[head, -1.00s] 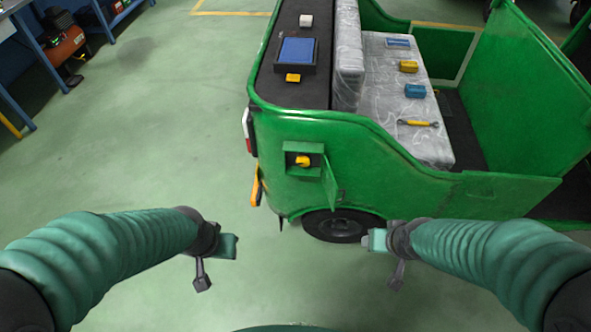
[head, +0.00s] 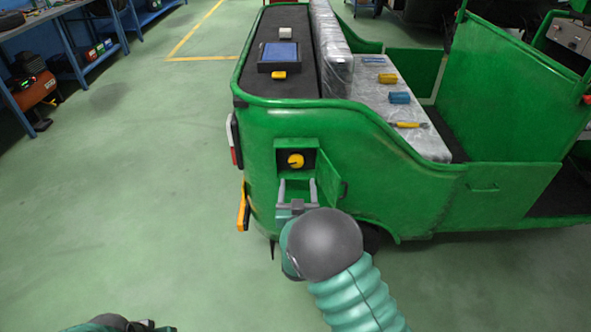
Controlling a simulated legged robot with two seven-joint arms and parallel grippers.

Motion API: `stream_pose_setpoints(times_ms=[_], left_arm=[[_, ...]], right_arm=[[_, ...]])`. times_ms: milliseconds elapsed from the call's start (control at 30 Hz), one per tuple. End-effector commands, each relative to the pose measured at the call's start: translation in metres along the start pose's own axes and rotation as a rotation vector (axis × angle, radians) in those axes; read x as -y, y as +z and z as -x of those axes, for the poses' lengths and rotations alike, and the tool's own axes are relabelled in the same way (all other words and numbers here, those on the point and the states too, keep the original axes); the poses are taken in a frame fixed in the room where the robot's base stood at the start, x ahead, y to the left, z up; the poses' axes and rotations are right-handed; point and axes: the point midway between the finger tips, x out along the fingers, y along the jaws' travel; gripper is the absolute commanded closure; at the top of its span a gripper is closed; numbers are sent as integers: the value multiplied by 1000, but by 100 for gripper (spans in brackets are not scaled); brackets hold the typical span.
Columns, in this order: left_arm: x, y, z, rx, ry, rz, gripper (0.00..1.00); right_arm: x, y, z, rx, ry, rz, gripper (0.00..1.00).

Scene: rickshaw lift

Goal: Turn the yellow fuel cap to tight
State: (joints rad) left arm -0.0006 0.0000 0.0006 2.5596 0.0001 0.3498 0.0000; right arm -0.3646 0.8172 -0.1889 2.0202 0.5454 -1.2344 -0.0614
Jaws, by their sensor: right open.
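The yellow fuel cap (head: 295,160) sits in a dark square recess in the green side panel of the rickshaw (head: 400,185). The green filler door (head: 328,178) stands open to the right of the recess. My right gripper (head: 297,183) is open, its two grey fingers pointing up just below the cap. The fingers look apart from the cap and nothing is between them. My right wrist hides the panel below. Part of my left arm (head: 115,322) shows at the bottom left edge; its fingers cannot be made out.
A blue-topped tray (head: 279,56), a yellow block (head: 279,75) and a white cube (head: 286,31) lie on the rickshaw's dark rear deck. A yellow-handled tool (head: 408,125) and several blocks lie on the wrapped seat.

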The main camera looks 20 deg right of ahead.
Motion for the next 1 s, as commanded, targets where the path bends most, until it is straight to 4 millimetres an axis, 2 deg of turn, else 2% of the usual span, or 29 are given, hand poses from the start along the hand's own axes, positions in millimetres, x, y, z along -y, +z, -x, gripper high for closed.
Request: stream_pose_setpoints(times_ms=[200, 333, 500, 733, 1000], left_arm=[[0, 3, -11, 1, 0, 1, 64], [0, 4, -14, 1, 0, 1, 64], [0, 4, -16, 1, 0, 1, 64], [0, 4, -15, 1, 0, 1, 64], [0, 4, -15, 1, 0, 1, 64]], right_arm=[[-1, 2, -56, -2, 0, -2, 34], [-2, 2, -80, 0, -1, -3, 34], [-1, 0, -93, 1, -2, -1, 34], [0, 0, -93, 1, -3, 0, 34], [0, 0, -93, 1, -3, -1, 70]])
